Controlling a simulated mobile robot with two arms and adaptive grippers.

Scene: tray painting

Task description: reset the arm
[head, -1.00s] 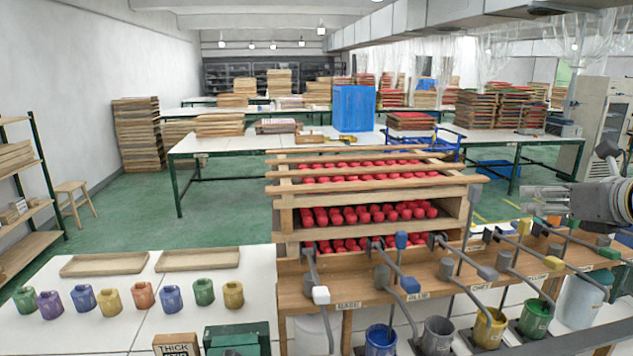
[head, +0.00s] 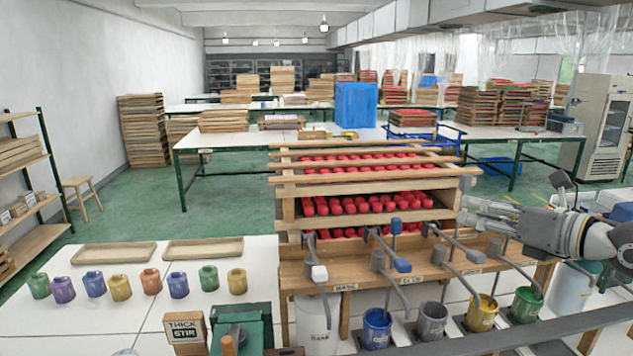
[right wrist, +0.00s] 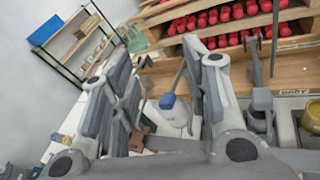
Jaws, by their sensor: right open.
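My right gripper (head: 472,215) reaches in from the right in the head view, in front of the right end of the wooden rack. It is open and empty. In the right wrist view its two fingers (right wrist: 160,85) stand wide apart, with a blue-tipped lever (right wrist: 174,103) showing between them, farther off. My right arm (head: 570,235) is above the paint-station shelf. My left gripper is not in view.
The wooden rack (head: 282,208) holds rows of red pieces. Below it, grey levers (head: 455,243) stick up above paint buckets, including a blue one (head: 377,328). Colored jars (head: 150,281) and two wooden trays (head: 113,254) stand on the left white table (head: 60,325).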

